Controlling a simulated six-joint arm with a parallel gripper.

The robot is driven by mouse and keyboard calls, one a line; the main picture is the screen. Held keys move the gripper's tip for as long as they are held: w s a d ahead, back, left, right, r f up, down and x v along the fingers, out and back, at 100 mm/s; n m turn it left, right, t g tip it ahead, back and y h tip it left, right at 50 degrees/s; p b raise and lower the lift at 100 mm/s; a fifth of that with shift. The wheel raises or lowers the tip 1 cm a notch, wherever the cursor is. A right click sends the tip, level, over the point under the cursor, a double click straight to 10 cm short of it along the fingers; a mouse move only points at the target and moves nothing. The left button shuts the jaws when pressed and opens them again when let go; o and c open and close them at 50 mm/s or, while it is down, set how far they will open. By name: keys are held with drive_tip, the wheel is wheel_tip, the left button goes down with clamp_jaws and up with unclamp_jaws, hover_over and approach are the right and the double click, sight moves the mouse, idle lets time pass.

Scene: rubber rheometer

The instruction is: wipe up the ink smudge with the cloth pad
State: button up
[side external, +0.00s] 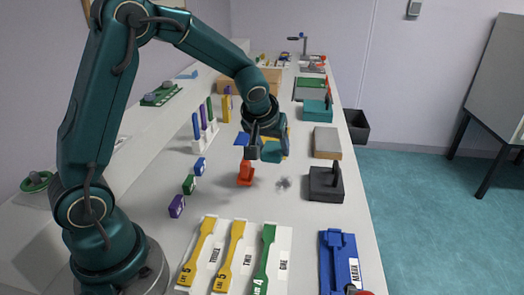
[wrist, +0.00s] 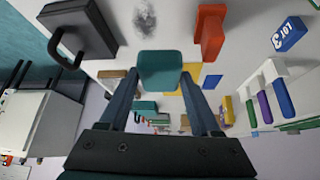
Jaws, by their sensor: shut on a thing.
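The cloth pad is a small teal block (side external: 271,153); it also shows in the wrist view (wrist: 161,70). My gripper (side external: 262,150) is shut on it, with a finger on each side in the wrist view (wrist: 161,82). The pad is held above the white bench, apart from the surface. The ink smudge (side external: 283,184) is a grey, blotchy mark on the bench, below and slightly right of the pad in the side view. In the wrist view the smudge (wrist: 144,20) lies just beyond the pad's top edge and is uncovered.
An orange-red block (side external: 245,174) stands left of the smudge, and a black block with a handle (side external: 326,185) stands right of it. Small lot-marked blocks (side external: 188,184) and a rack of coloured sticks (side external: 204,130) are further left. Labelled specimen strips (side external: 232,255) lie in front.

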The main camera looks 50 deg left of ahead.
drive_tip(key=d, duration=0.2)
drive_tip(key=s+d, duration=0.1)
drive_tip(key=d, duration=0.2)
drive_tip(key=shift+f, duration=4)
drive_tip(key=shift+w+a, duration=0.25)
drive_tip(key=shift+c, duration=0.7)
drive_tip(key=shift+w+a+f, duration=0.15)
drive_tip(key=shift+w+a, duration=2.45)
drive_tip(key=shift+a, duration=0.1)
drive_tip(key=shift+s+d, duration=2.75)
drive_tip(key=shift+d, duration=0.15)
drive_tip(key=shift+s+d, duration=0.1)
drive_tip(key=shift+s, duration=0.05)
approach(285, 172)
drive_tip(key=shift+s+d+r, duration=1.4)
drive_tip(key=shift+d+r, duration=0.2)
drive_tip(key=shift+d, duration=0.4)
